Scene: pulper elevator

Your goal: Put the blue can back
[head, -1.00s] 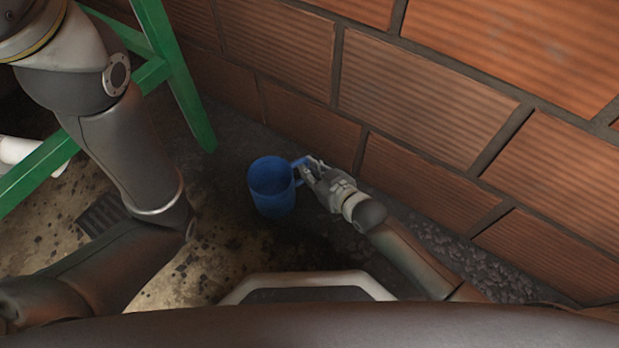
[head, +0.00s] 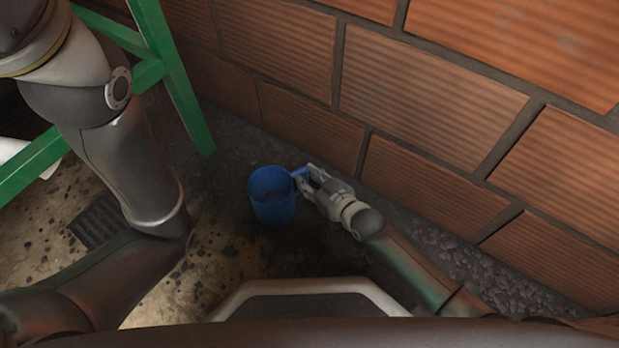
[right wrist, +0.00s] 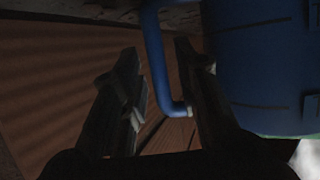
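The blue can (head: 272,203) is a mug-like vessel with a side handle. It stands upright on the dark floor near the brick wall in the head view. My right gripper (head: 307,182) is at the handle, on the can's right side. In the right wrist view, the two fingers (right wrist: 160,95) are apart, with the blue handle (right wrist: 157,60) between them. One finger lies between the handle and the can's body (right wrist: 262,70). I see no clear grip on the handle. My left arm shows at the left, but its gripper is out of view.
A brick wall (head: 430,110) rises close behind and right of the can and my right arm. A green metal frame (head: 178,85) stands at the upper left. A floor grate (head: 98,222) lies at the left. Gravel (head: 470,275) runs along the wall's foot.

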